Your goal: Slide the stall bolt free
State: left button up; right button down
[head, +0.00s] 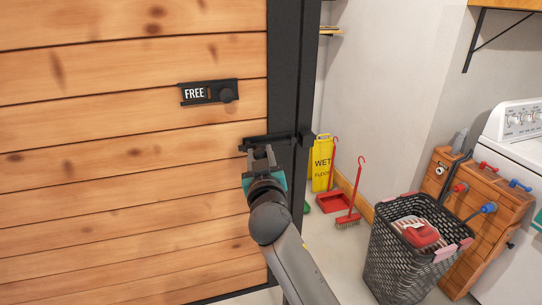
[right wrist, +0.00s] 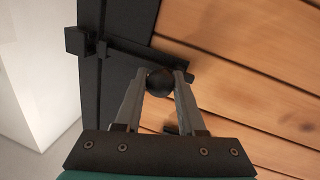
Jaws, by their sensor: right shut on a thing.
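The black stall bolt (head: 255,142) is mounted on the wooden stall door (head: 120,130) at its right edge, level with the dark door post (head: 295,60). My right gripper (head: 262,155) is at the bolt from below. In the right wrist view, its two fingers (right wrist: 158,85) are shut on the bolt's round black knob (right wrist: 160,82), one on each side. The bolt's bar (right wrist: 130,56) also shows there, running toward a black block (right wrist: 80,41) on the dark frame. A black indicator plate (head: 208,92) above the bolt reads FREE. My left gripper is out of view.
Right of the post stand a yellow wet-floor sign (head: 322,165), a red dustpan (head: 332,203) and a red brush (head: 349,218). A dark laundry basket (head: 395,265), wooden cabinet (head: 490,190) and white washer (head: 515,150) are farther right.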

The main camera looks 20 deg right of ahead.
jog(key=shift+a, duration=0.3)
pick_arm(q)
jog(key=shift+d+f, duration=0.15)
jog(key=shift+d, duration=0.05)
pick_arm(e)
jog(key=c, duration=0.5)
grip_release()
jog(key=shift+a, duration=0.15)
